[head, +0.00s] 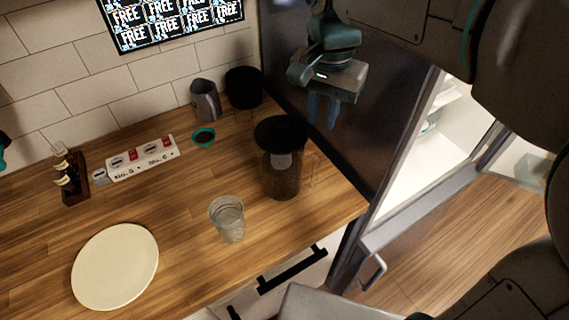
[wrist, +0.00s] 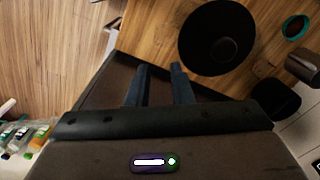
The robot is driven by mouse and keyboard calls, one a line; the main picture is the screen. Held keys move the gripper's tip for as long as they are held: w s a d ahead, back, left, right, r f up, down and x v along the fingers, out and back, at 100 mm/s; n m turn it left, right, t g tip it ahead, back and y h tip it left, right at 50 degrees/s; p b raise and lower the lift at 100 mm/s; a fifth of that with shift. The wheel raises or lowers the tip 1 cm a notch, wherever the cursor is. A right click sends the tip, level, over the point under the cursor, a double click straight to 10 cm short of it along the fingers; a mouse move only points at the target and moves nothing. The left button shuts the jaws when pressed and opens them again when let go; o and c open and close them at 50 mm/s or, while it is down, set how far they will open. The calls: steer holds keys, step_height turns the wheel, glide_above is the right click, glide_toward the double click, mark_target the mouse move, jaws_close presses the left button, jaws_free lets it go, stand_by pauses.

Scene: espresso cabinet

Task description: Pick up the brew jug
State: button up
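The brew jug (head: 283,174) is a glass jug with a black lid and a clear handle on its right side. It stands upright on the wooden counter near the right end. In the wrist view its round black lid (wrist: 217,37) shows from above, and the body is mostly hidden under it. My gripper (head: 322,112) is above and to the right of the jug in the head view, apart from it. In the wrist view its two blue fingers (wrist: 160,85) are spread with a gap and nothing between them.
A glass tumbler (head: 228,218) and a cream plate (head: 115,266) are left of the jug. A grey pitcher (head: 205,100), a black canister (head: 243,88) and a teal-rimmed cup (head: 204,137) stand behind. A dark cabinet side (head: 335,165) borders the counter on the right.

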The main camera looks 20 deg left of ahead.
mark_target(318, 155)
step_height(318, 155, down, 8)
steer(key=shift+r, duration=0.15)
steer(key=f, duration=0.2)
steer(key=f+p, duration=0.1)
steer(key=f, duration=0.2)
steer(key=shift+s+d, duration=0.1)
steer(key=shift+s, duration=0.1)
jaws_close()
